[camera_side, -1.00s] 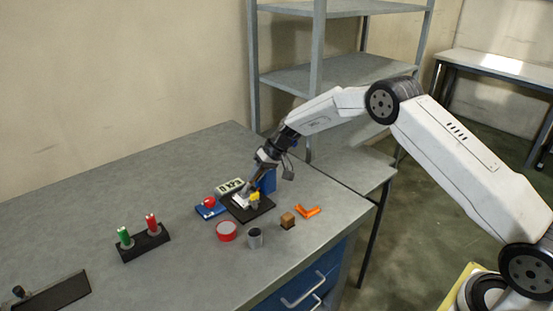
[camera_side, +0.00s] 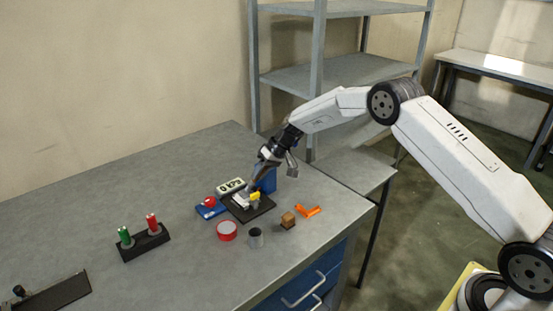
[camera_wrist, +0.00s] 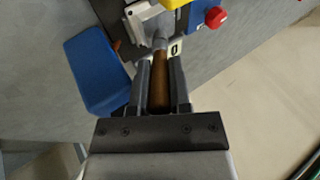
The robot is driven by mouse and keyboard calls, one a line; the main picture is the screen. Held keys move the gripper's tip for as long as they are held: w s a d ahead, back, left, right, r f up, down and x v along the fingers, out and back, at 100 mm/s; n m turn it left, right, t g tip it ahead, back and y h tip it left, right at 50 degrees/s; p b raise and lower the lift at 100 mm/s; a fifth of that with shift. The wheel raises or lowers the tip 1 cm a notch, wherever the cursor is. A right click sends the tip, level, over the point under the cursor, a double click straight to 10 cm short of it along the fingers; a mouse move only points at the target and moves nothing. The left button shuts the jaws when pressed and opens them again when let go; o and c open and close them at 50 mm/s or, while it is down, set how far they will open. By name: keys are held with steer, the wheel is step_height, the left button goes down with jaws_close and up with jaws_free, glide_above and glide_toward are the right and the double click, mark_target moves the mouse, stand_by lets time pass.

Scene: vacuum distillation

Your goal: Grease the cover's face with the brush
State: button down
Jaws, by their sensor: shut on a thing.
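My gripper (camera_wrist: 160,85) is shut on the brown handle of the brush (camera_wrist: 158,88). The brush's grey end (camera_wrist: 160,39) points at a pale grey-white part (camera_wrist: 148,18), which seems to be the cover. I cannot tell whether they touch. In the side view my gripper (camera_side: 257,181) is low over the back of a black plate (camera_side: 262,209). The pale part (camera_side: 241,201) lies on that plate beside a yellow piece (camera_side: 255,196). The brush is too small to make out in the side view.
A blue block (camera_wrist: 95,68) stands close beside my gripper. A digital display (camera_side: 231,186) and a blue box with red button (camera_side: 210,203) are near the plate. Red ring (camera_side: 227,230), grey cup (camera_side: 256,237), wooden block (camera_side: 288,220) and orange piece (camera_side: 308,211) stand in front.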

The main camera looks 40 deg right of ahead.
steer(key=shift+w+d, duration=0.1)
steer(key=shift+d, duration=1)
steer(key=shift+a+r, duration=0.1)
steer(key=shift+a, duration=1.45)
steer(key=shift+a, duration=1.6)
steer(key=shift+r, duration=2.9)
